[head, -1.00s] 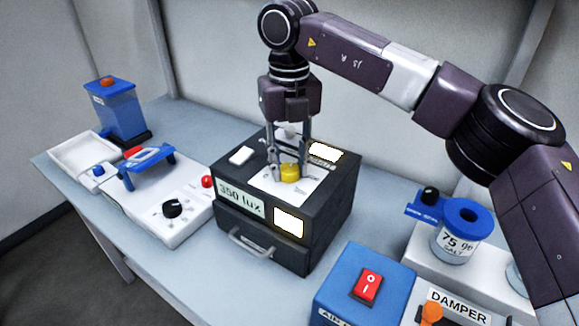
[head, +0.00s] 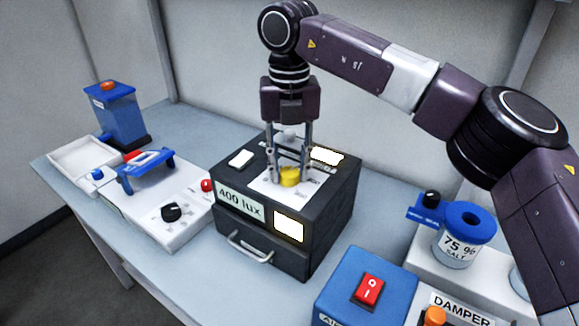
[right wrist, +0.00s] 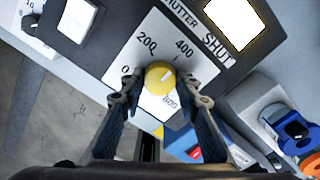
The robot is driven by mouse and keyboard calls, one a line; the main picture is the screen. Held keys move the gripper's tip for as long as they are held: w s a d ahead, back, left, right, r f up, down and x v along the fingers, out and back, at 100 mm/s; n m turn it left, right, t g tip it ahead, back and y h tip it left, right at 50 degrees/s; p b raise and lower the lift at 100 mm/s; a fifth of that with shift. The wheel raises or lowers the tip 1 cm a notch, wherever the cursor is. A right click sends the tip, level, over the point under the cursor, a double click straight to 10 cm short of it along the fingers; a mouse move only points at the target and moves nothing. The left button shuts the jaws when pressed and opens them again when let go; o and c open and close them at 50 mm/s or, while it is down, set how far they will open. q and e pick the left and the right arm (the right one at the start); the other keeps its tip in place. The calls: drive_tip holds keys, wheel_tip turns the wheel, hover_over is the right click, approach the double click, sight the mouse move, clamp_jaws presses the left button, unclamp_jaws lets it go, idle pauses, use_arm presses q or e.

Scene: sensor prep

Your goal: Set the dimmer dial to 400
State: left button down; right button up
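The yellow dimmer dial (head: 289,176) sits on the white scale plate on top of the dark box (head: 325,215). The box's front display (head: 240,203) reads 400 lux. In the right wrist view the dial (right wrist: 158,78) has its pale mark pointing up and right, toward the 400 on the scale. My right gripper (head: 289,168) points down over the dial, one finger on each side. My left gripper is not in view.
A lit panel (head: 289,226) and a drawer handle (head: 250,248) are on the box's front. A white panel with a black knob (head: 171,212) stands left. A blue box with a red switch (head: 368,289) and a salt jar (head: 463,236) stand right.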

sight(289, 171)
drive_tip(key=o, duration=0.4)
wheel_tip(289, 171, up, 12)
drive_tip(key=shift+r, duration=0.1)
idle(0.4)
